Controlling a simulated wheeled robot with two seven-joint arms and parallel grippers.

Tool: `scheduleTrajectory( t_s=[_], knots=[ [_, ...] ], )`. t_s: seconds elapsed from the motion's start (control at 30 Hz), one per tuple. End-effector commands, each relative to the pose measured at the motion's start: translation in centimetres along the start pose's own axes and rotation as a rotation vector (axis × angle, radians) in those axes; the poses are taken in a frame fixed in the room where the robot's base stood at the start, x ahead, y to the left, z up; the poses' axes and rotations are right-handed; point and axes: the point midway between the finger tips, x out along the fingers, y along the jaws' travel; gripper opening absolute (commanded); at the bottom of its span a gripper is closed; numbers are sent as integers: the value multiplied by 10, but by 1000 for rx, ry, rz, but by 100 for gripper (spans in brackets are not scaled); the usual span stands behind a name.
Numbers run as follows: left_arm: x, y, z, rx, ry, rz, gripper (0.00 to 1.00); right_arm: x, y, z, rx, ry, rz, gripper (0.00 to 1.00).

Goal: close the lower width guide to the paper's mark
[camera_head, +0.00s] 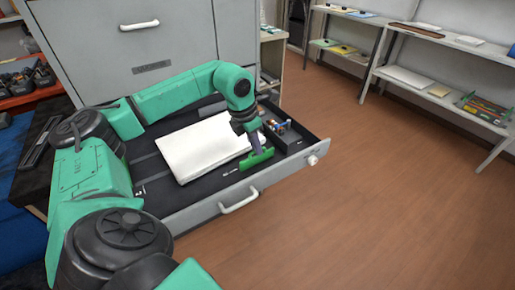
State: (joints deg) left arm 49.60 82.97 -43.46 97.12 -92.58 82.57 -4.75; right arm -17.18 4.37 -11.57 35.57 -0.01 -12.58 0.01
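A grey drawer (205,212) stands pulled out of a large grey cabinet, with a dark floor inside. A thick white paper stack (195,150) lies flat in it. A green width guide (259,160) is at the stack's right end, near the drawer's front. My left gripper (256,148) points down from above, with its fingers at the green guide. They seem to touch it, but whether they are shut on it is too small to tell. The gripper and wrist cover part of the stack's right end. My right gripper is not in view.
A dark compartment (285,137) with small coloured items is at the drawer's right. The drawer front has a white handle (240,202) and a round knob (313,159). Shelves (440,105) stand at the upper right. The wooden floor (380,200) between is clear.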

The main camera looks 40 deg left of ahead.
Motion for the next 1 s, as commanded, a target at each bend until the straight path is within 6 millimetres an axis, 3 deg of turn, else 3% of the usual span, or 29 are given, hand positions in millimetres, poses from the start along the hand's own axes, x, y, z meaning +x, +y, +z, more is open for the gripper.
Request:
scheduleTrajectory(
  t_s=[1.0],
  knots=[
    [-1,59,0,0,-2,2,0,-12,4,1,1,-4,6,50]
  ],
)
